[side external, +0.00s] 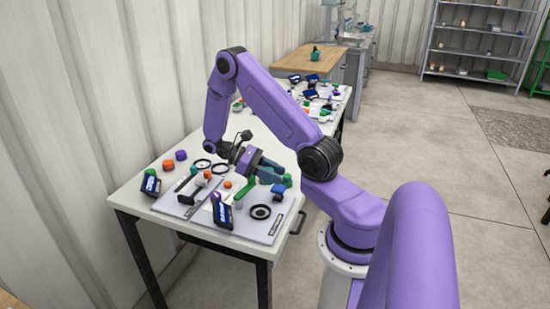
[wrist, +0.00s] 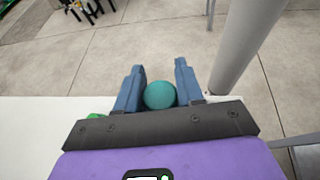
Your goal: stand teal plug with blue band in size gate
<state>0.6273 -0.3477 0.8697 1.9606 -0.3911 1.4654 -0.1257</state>
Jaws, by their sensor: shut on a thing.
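My gripper (side external: 272,172) is held level above the right part of the white table, its fingers pointing right. In the wrist view my gripper (wrist: 158,75) has its two blue fingers on either side of the teal plug (wrist: 160,95), which shows as a round teal end. The plug's blue band is not visible. In the side view, a small green-teal end (side external: 287,180) shows at the fingertips. I cannot tell for sure which fixture is the size gate.
Orange (side external: 168,165) and purple (side external: 181,155) pieces stand at the back left. A second cluttered table is behind.

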